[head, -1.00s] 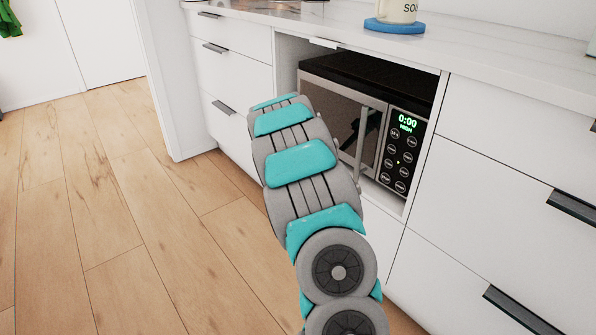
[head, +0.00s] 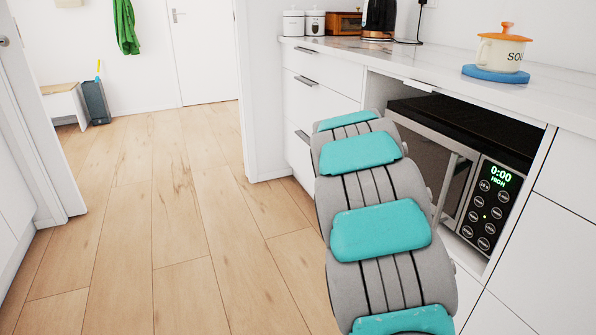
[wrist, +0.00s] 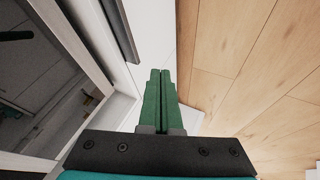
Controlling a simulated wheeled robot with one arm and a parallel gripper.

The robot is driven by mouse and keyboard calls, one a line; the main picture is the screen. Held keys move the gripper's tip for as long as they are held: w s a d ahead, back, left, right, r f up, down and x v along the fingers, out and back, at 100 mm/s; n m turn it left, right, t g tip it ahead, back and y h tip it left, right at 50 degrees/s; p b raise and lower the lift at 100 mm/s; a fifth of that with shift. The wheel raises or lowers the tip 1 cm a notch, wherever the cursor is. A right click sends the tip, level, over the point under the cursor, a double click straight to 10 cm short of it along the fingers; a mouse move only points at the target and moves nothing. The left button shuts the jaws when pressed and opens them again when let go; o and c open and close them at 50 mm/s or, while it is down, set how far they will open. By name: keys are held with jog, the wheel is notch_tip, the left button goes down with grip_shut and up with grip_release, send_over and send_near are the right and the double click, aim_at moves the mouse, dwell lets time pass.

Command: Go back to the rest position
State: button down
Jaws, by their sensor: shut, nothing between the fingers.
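My gripper shows in the wrist view (wrist: 160,75), with its two green fingers together and nothing between them. In the head view my teal and grey arm covers part of the microwave (head: 462,165), and my gripper is hidden there. The microwave sits in a cabinet niche with its door closed and its display reading 0:00.
White drawers (head: 310,110) with dark handles stand left of the microwave. A soup pot (head: 498,52) rests on a blue trivet (head: 497,74) on the counter (head: 430,68). A kettle (head: 379,18) is farther back. The wooden floor (head: 165,230) at left is clear.

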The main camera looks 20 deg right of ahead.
jog(key=s+a+r+g+y+p, duration=0.1)
jog(key=s+a+r+g+y, duration=0.15)
jog(key=s+a, duration=0.85)
jog(key=s+a+r+g+y+p, duration=0.1)
jog(key=s+a+r, duration=0.3)
jog(key=s+a, duration=0.7)
jog(key=s+a+g+y+p, duration=0.1)
jog(key=s+a, duration=0.5)
jog(key=s, duration=0.3)
jog(key=s+a+n+g+y, duration=0.1)
jog(key=s+a+g, duration=0.1)
jog(key=s+a, duration=0.4)
jog(key=s, duration=0.4)
jog(key=shift+s+p, duration=0.3)
jog(key=shift+p, duration=0.1)
jog(key=shift+f, duration=0.1)
